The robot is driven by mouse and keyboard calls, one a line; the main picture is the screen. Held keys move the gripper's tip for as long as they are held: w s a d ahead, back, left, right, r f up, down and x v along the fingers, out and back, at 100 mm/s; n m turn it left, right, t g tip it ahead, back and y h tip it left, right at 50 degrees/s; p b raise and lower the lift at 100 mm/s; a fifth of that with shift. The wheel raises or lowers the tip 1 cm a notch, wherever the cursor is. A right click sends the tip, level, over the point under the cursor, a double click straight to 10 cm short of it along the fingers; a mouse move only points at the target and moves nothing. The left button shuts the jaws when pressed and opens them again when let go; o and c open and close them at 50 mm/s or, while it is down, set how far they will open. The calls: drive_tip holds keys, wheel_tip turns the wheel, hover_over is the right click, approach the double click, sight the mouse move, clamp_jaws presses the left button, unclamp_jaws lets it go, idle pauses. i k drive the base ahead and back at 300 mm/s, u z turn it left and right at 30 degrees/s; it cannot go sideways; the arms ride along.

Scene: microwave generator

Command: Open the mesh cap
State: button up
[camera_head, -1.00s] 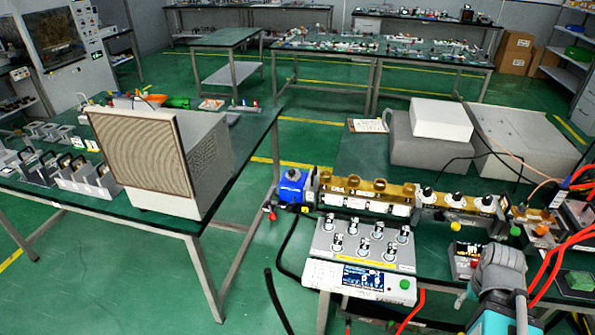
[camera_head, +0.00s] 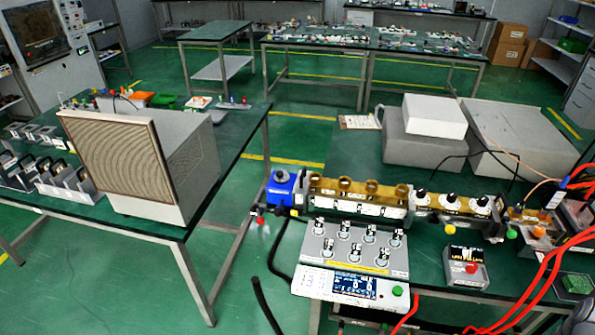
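A pale box with a tan mesh front (camera_head: 118,165) stands on the left table. The mesh panel sits flat against the front of the box and looks closed. I cannot tell for sure whether this panel is the mesh cap. My gripper is not in view. No gripper is touching the box.
The left table (camera_head: 150,228) also holds several small metal instruments. On the right table are a waveguide bench (camera_head: 360,195), a knob panel (camera_head: 355,248), a display unit (camera_head: 350,285), a small red-button box (camera_head: 466,267) and loose red cables. Green floor lies between the tables.

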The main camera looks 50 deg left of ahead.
sight(281, 176)
drive_tip(key=z, duration=0.85)
drive_tip(key=k, duration=0.9)
drive_tip(key=u, duration=1.4)
drive_tip(key=i, duration=0.15)
drive_tip(key=u, duration=0.2)
